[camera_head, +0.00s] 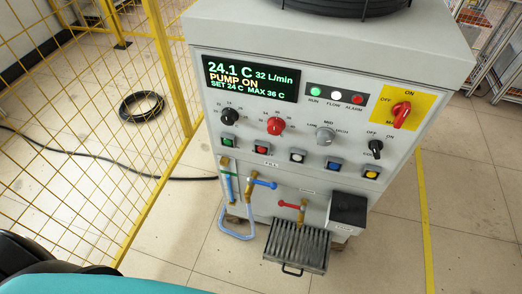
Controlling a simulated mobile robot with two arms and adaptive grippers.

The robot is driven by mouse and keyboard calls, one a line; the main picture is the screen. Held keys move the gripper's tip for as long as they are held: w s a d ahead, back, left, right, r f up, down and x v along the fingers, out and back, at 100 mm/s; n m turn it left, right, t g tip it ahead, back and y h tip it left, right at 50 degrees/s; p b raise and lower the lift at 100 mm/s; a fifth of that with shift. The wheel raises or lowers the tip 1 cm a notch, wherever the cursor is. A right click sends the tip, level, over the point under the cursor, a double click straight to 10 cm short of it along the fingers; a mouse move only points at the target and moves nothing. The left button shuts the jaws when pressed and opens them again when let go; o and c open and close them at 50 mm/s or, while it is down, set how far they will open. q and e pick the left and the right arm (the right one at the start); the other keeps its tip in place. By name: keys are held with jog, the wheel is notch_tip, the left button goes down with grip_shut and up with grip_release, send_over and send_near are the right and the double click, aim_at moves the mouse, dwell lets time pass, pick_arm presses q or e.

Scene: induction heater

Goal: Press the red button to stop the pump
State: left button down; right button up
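The pump unit (350,70) is a pale grey cabinet in the middle of the head view. The display (250,78) reads "24.1 C", "32 L/min", "PUMP ON", "SET 24 C MAX 36 C". On the indicator strip, the green RUN lamp (315,91) looks lit. Neither gripper is in view.
A yellow mesh fence (160,60) stands close on the cabinet's left. Valves with blue (262,183) and red (290,204) levers project below the buttons, above a slatted drain tray (297,243). A black hose (142,105) lies on the floor. Floor to the right is clear.

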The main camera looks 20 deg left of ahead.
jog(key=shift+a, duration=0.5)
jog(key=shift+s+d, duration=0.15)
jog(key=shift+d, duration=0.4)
